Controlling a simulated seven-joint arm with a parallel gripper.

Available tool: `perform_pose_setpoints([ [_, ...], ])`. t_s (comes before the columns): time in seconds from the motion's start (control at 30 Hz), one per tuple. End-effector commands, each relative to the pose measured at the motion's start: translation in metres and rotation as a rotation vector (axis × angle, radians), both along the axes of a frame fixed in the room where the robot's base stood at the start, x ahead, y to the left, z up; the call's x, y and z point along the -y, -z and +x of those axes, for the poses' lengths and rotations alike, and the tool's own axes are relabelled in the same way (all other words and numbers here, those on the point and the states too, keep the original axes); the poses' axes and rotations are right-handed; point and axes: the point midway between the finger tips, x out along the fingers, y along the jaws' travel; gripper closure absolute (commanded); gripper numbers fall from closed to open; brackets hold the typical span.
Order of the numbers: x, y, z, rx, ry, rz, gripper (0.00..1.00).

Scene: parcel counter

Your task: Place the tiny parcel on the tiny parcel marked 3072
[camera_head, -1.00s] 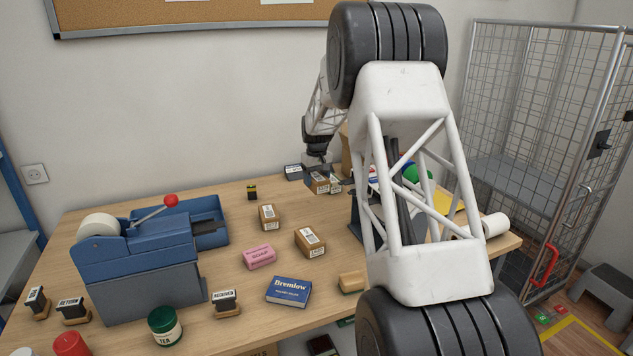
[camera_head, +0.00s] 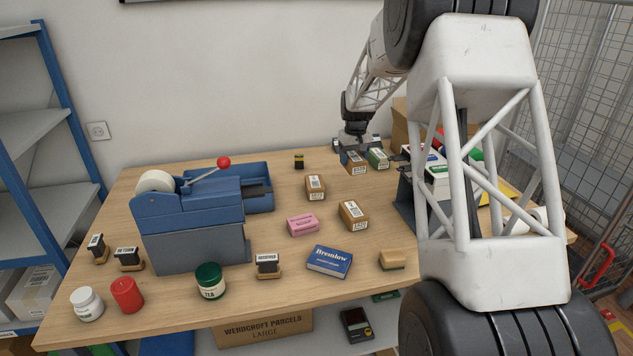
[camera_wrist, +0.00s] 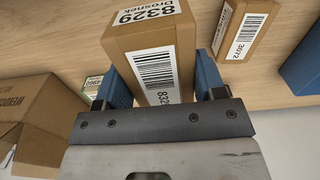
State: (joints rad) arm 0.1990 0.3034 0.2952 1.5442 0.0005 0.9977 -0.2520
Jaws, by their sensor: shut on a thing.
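My gripper (camera_head: 356,143) is at the back of the table, pointing down. In the wrist view, its two blue fingers (camera_wrist: 163,85) are shut on a small brown parcel (camera_wrist: 150,48) with a white label reading 8329. The held parcel also shows under the gripper in the head view (camera_head: 355,166). I cannot tell whether it touches the table. The small brown parcel marked 3072 (camera_wrist: 245,30) stands on the table at the upper right of the wrist view, apart from the held one. In the head view its number is too small to read.
A green parcel (camera_head: 377,158) stands close beside the held parcel. Brown parcels (camera_head: 315,187) (camera_head: 353,214), a pink soap box (camera_head: 302,225) and a blue Bremlow box (camera_head: 329,261) lie nearer. A tape dispenser (camera_head: 190,215) stands left. A cardboard box (camera_wrist: 38,110) is at the back right.

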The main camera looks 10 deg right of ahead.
Motion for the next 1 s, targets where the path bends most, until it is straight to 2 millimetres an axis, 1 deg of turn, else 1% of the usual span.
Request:
perform_pose_setpoints([
  [0.03,-0.01,-0.001,-0.008,0.0,0.002,0.0,0.7],
  [0.1,-0.024,-0.001,-0.018,-0.001,0.005,0.0,0.7],
  [0.3,-0.062,-0.001,-0.049,0.0,0.019,0.001,0.7],
  [0.6,-0.109,0.002,-0.097,-0.001,0.038,0.001,0.7],
  [0.8,-0.127,0.004,-0.118,0.0,0.048,0.001,0.7],
  [1.0,-0.134,0.005,-0.125,0.0,0.052,0.001,0.7],
])
